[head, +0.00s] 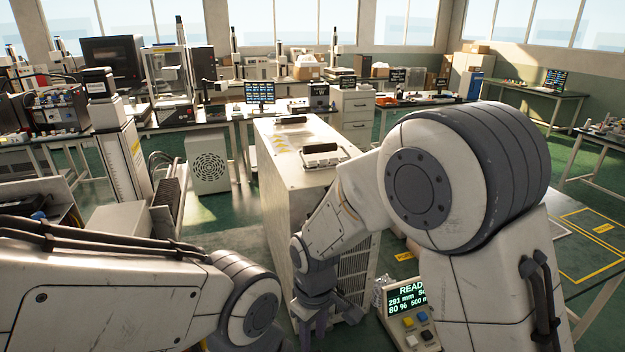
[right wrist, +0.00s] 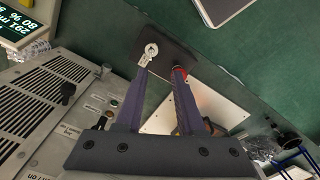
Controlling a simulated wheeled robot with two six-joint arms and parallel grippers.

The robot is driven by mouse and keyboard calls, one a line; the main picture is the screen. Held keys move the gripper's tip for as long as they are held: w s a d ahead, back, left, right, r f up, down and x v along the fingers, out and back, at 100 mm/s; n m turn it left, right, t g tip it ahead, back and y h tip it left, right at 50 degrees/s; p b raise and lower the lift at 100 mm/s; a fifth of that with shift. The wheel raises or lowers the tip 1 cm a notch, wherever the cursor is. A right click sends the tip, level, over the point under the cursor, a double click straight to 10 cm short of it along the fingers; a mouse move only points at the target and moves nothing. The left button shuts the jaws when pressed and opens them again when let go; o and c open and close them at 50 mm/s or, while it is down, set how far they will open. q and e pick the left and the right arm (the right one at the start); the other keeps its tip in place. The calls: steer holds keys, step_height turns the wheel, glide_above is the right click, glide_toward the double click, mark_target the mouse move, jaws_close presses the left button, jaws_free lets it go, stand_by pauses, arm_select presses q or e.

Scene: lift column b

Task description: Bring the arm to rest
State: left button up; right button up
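My right arm fills the right side of the head view, and its gripper (head: 318,318) points down at the bottom centre, beside the pale cabinet. In the right wrist view the two purple-grey fingers of this gripper (right wrist: 163,80) stand apart with nothing held between them. A silver spanner-like end (right wrist: 149,52) shows by the left fingertip and a red-handled tool (right wrist: 181,73) by the right one. I cannot tell how far below the tips these lie. My left arm shows at lower left in the head view; its gripper is out of frame.
The pale cabinet (head: 282,175) with black handles stands close beyond my right gripper. A white plate (right wrist: 215,108) lies below the fingers.

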steer(key=s+d+r+m, duration=0.1)
steer(key=s+d+r, duration=0.1)
steer(key=s+r, duration=0.3)
steer(key=s+d+r, duration=0.2)
steer(key=s+r, duration=0.3)
steer(key=s, duration=0.8)
steer(key=shift+d+r+m+y, duration=0.15)
steer(key=shift+d+m+y, duration=0.2)
steer(key=shift+m+y, duration=0.05)
steer(key=shift+w, duration=0.1)
jaws_close()
